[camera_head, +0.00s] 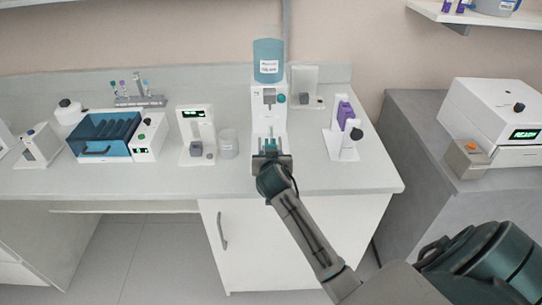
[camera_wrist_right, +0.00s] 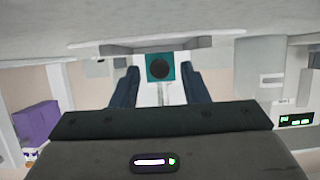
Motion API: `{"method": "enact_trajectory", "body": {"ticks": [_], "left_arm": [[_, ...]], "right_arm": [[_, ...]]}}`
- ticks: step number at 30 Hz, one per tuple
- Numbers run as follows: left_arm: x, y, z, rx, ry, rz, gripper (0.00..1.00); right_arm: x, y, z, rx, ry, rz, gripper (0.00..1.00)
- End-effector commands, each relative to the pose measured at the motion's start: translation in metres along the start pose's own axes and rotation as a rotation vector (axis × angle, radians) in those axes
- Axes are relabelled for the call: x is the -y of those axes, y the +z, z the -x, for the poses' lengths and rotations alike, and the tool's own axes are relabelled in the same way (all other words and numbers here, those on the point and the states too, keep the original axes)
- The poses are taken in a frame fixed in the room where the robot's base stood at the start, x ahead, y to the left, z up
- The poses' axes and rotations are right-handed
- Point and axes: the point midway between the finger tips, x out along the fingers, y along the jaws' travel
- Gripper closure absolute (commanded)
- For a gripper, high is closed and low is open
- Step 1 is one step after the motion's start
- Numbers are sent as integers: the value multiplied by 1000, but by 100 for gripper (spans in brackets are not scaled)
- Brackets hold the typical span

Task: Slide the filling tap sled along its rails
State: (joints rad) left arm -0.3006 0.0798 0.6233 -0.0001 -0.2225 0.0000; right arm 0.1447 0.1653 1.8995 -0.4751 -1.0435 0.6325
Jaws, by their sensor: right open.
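The filling station is a white stand (camera_head: 257,119) with a teal bottle (camera_head: 267,75) on top. A grey block (camera_head: 269,97) on its front, with a teal knob beside it, may be the tap; I cannot tell which part is the sled. My right gripper (camera_head: 271,151) is in front of the stand's base. In the right wrist view, my gripper (camera_wrist_right: 160,85) has its two dark fingers apart. A teal square with a dark round centre (camera_wrist_right: 160,67) shows between them, apparently untouched. The rails cannot be made out clearly. My left gripper is not in view.
A white device (camera_head: 195,134) and a clear beaker (camera_head: 228,144) stand left of the station. The counter's front right is clear.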

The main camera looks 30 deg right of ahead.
Motion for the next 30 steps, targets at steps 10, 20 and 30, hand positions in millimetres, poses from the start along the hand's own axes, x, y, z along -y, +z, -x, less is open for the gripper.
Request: {"method": "enact_trajectory", "body": {"ticks": [10, 20, 30], "left_arm": [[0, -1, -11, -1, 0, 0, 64], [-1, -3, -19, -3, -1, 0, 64], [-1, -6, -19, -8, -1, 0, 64]], "right_arm": [[1, 2, 44, -1, -3, -4, 59], [1, 2, 99, 1, -1, -2, 59], [0, 0, 108, 0, 0, 1, 59]]}}
